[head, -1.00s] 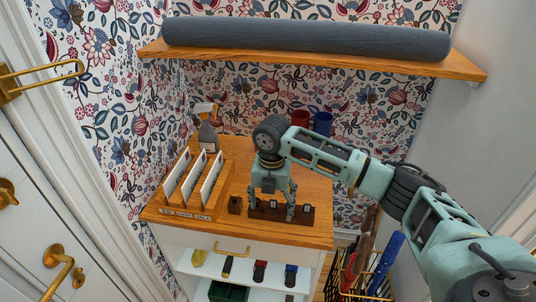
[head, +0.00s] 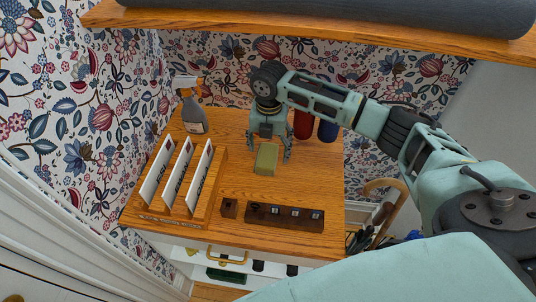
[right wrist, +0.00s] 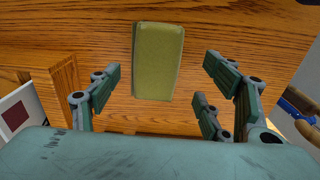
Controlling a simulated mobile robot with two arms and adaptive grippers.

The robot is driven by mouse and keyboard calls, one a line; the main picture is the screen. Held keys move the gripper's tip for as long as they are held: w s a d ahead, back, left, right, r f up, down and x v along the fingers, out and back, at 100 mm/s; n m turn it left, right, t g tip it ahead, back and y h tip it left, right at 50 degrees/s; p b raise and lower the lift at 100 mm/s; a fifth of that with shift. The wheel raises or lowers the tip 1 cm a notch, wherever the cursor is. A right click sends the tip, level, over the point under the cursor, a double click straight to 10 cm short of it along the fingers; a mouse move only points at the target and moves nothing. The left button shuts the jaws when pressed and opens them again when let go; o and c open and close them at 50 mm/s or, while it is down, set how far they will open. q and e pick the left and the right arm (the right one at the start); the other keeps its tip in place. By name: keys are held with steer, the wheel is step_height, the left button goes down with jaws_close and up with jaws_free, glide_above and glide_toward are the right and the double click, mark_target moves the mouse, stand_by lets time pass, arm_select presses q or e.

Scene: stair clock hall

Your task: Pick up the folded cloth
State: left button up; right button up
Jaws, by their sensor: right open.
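The folded cloth (head: 266,159) is a small olive-green rectangle lying flat on the wooden cabinet top, behind the dark block with small tiles. In the right wrist view the cloth (right wrist: 158,61) lies ahead of the fingers, roughly midway between them. My right gripper (head: 269,158) is open and empty, pointing down at the cloth, with its fingers on either side of it in the head view. In the right wrist view the open fingers (right wrist: 160,95) show wood between them and no visible contact with the cloth. My left gripper is not in view.
A spray bottle (head: 193,108) stands at the back left. A wooden rack (head: 217,190) of white cards is on the left. A dark tile block (head: 284,217) and a small dark block (head: 229,208) are in front. Red (head: 303,124) and blue (head: 328,130) mugs stand close behind right. A shelf (head: 300,29) spans above.

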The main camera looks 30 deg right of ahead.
mark_target(267, 154)
steer(key=f, duration=0.1)
steer(key=f+p, duration=0.1)
steer(key=shift+s+a+f, duration=0.25)
steer(key=shift+a+f, duration=0.05)
steer(key=shift+f, duration=0.05)
steer(key=shift+w+d+f, duration=0.1)
steer(key=shift+w+f, duration=0.25)
steer(key=shift+f, duration=0.5)
steer(key=shift+w, duration=0.2)
steer(key=shift+c, duration=0.4)
steer(key=c, duration=0.4)
steer(key=shift+d, duration=0.1)
steer(key=c, duration=0.8)
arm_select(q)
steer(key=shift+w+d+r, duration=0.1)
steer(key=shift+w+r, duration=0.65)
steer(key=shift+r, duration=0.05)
arm_select(e)
steer(key=shift+r, duration=0.15)
